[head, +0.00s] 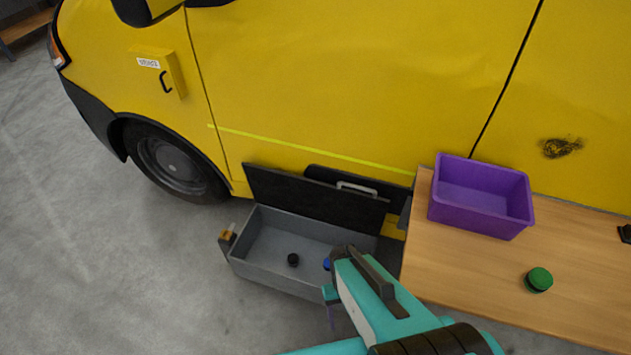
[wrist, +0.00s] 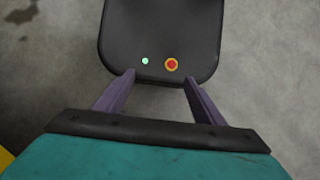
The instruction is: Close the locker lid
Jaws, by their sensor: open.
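The grey locker (head: 250,262) sits on the floor beside the yellow van. Its dark lid (head: 300,195) stands raised along the back edge, so the locker is open. A black round piece (head: 293,260) and a blue piece (head: 327,264), partly hidden by my arm, show inside. My gripper (head: 331,312) is in front of the locker's right part in the head view, pointing down and apart from the lid. In the wrist view my gripper (wrist: 157,76) has its two purple fingers spread with nothing between them. The locker's front right corner is hidden by my arm.
A wooden bench (head: 440,265) stands right of the locker, with a purple bin (head: 480,222) and a green round piece (head: 539,279) on it. A dark panel with a silver handle (head: 357,188) shows behind the lid. The floor to the left is clear.

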